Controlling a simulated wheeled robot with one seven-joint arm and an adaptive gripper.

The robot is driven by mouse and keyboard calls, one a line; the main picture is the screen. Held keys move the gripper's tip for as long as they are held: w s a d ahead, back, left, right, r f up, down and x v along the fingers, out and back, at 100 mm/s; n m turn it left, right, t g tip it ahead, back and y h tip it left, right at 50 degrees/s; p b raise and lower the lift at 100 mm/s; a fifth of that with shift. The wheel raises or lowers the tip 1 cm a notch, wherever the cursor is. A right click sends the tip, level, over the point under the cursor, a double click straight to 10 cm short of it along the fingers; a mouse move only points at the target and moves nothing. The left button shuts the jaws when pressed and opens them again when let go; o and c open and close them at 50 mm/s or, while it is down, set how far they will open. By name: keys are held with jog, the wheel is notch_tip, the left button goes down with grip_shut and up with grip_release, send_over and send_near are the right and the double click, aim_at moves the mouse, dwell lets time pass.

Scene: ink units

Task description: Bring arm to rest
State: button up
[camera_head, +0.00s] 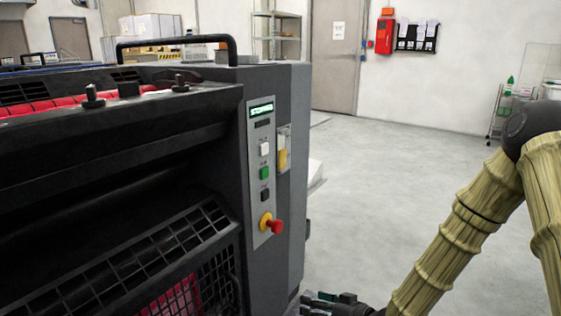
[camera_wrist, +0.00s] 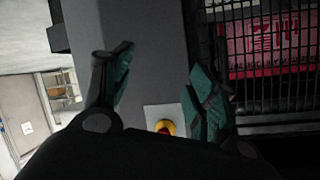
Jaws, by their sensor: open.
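My arm (camera_head: 470,215), in a tan ribbed cover, comes in at the right of the head view and bends down towards the bottom edge. My gripper (camera_head: 335,298) shows only in part at the bottom of that view, low beside the machine's right end. In the wrist view my gripper (camera_wrist: 163,88) has its two green-tipped fingers wide apart, with nothing between them. Beyond the fingers is the grey end face of the machine. A red and yellow stop button (camera_wrist: 166,127) shows between the finger bases, partly hidden by the gripper body.
The dark printing machine (camera_head: 120,150) fills the left of the head view. Its control panel (camera_head: 264,170) has a lit display, several buttons and a red stop knob (camera_head: 275,226). Open grey floor (camera_head: 400,170) lies to the right. A door (camera_head: 335,60) and shelves stand behind.

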jog(key=s+d+f+m+g+h+p, duration=0.1)
jog(key=s+d+f+m+g+h, duration=0.15)
jog(key=s+f, duration=0.6)
jog(key=s+d+f+m+g+h+p, duration=0.1)
jog(key=s+d+f+g+h, duration=0.15)
jog(key=s+f, duration=0.65)
jog(key=s+d+f+g+h+p, duration=0.1)
jog(key=s+d+g+h, duration=0.15)
jog(key=s, duration=0.75)
jog(key=s+d+f+g+h, duration=0.2)
jog(key=s+d, duration=0.2)
jog(key=s, duration=0.5)
notch_tip(320, 180, up, 38)
jog(key=p, duration=3.8)
jog(key=shift+s+m, duration=0.3)
jog(key=shift+m, duration=0.15)
